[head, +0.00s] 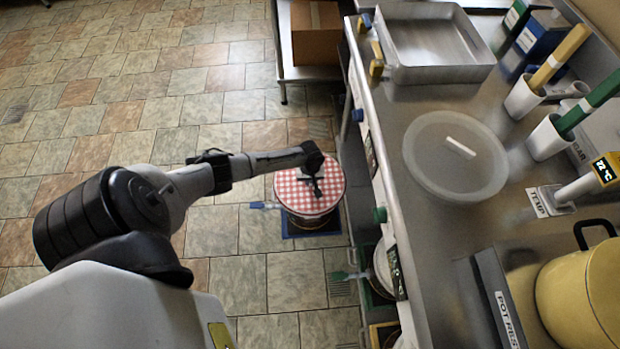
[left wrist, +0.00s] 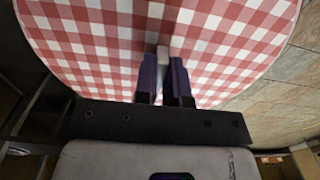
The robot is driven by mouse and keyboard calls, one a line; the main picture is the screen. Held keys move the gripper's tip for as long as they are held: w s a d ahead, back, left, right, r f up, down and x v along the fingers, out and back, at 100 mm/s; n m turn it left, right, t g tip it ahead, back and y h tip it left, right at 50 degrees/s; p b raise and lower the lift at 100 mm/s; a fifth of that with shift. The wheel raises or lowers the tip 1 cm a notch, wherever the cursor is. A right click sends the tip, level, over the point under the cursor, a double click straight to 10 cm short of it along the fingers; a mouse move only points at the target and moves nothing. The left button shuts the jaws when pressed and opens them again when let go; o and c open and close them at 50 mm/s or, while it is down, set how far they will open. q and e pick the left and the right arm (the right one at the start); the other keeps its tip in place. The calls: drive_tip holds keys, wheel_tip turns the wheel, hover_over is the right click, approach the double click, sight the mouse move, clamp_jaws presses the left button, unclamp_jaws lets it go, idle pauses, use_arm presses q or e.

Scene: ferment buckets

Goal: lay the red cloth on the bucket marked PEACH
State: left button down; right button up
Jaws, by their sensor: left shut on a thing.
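The red-and-white checked cloth (head: 291,188) is a flat round piece over a bucket (head: 312,222) on the floor, left of the steel counter. I cannot tell whether it touches the rim. No PEACH marking is readable on this bucket. My left gripper (head: 314,186) reaches over the cloth from the left. In the left wrist view its fingers (left wrist: 166,75) are shut on a small pale grip at the cloth (left wrist: 225,35). The cloth hides the bucket's top. My right gripper is not in view.
The bucket stands on a blue mat (head: 318,240), with a blue tap (head: 262,205) pointing left. Another bucket (head: 384,266) with a green tap is partly under the counter (head: 425,225). The counter holds a round translucent lid (head: 450,170) and a steel tray (head: 440,72). The tiled floor at left is clear.

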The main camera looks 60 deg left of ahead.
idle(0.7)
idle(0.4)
use_arm(q)
drive_tip(key=shift+f+p, duration=0.1)
drive_tip(key=shift+p, duration=0.35)
drive_tip(key=c, duration=1.2)
unclamp_jaws()
drive_tip(key=shift+o, duration=0.5)
drive_tip(key=shift+o, duration=0.3)
drive_tip(key=o, duration=0.5)
